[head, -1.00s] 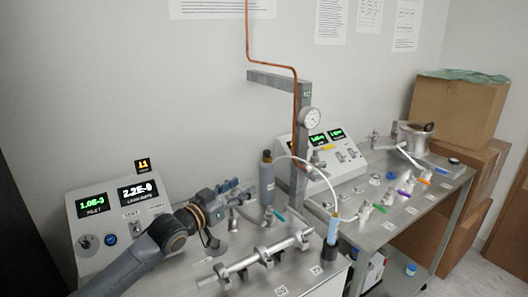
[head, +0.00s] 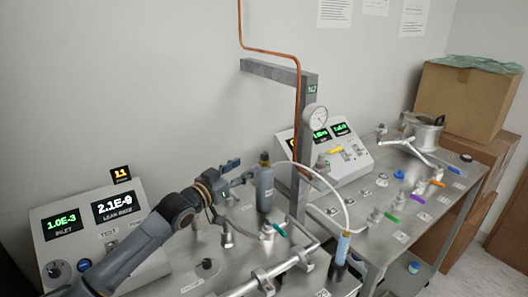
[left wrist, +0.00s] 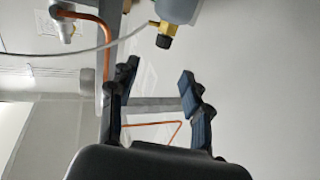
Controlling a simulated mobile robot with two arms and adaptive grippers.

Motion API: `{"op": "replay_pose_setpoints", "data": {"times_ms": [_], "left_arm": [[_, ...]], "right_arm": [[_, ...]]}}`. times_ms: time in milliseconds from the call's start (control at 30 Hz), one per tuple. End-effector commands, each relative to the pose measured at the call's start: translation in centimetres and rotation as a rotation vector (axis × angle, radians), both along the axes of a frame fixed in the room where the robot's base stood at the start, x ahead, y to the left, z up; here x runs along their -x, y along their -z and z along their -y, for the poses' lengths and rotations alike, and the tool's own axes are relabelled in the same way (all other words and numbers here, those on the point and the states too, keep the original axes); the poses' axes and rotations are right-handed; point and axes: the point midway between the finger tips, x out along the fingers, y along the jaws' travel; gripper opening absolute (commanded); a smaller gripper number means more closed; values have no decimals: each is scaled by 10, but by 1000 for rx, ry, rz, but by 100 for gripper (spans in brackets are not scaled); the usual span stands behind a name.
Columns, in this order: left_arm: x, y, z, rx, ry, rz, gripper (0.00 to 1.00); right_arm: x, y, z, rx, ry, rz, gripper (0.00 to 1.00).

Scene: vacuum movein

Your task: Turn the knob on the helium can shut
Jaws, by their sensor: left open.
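The helium can (head: 265,190) is a grey upright cylinder on the near bench, with a small dark knob (head: 265,157) on its brass top. In the left wrist view, the can's grey body (left wrist: 180,8) is cut by the top edge, and the brass valve with its black knob (left wrist: 165,41) points down into the picture. My left gripper (head: 238,171) is open and empty, just left of the can's top in the head view. In the left wrist view the knob lies above and between the open fingertips (left wrist: 160,76), apart from them. My right gripper is out of view.
A grey post (head: 302,160) with a copper pipe stands behind the can. A white hose curves right to a blue-topped probe (head: 342,247). A silver manifold pipe (head: 270,272) and valves crowd the near bench. A display console (head: 100,230) stands at left.

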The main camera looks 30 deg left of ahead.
Motion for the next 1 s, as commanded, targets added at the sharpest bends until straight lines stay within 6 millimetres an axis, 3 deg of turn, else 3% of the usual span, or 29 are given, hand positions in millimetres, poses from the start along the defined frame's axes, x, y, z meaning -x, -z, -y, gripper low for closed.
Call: {"op": "replay_pose_setpoints", "data": {"times_ms": [167,500,700,1000], "left_arm": [[-34,-3,1,3,-2,2,48],[-90,-2,4,3,-1,1,48],[-104,-1,5,1,-1,-1,48],[-106,0,6,0,0,-1,48]], "right_arm": [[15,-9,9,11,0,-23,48],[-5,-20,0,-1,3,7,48],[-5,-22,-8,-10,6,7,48],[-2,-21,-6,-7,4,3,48]]}}
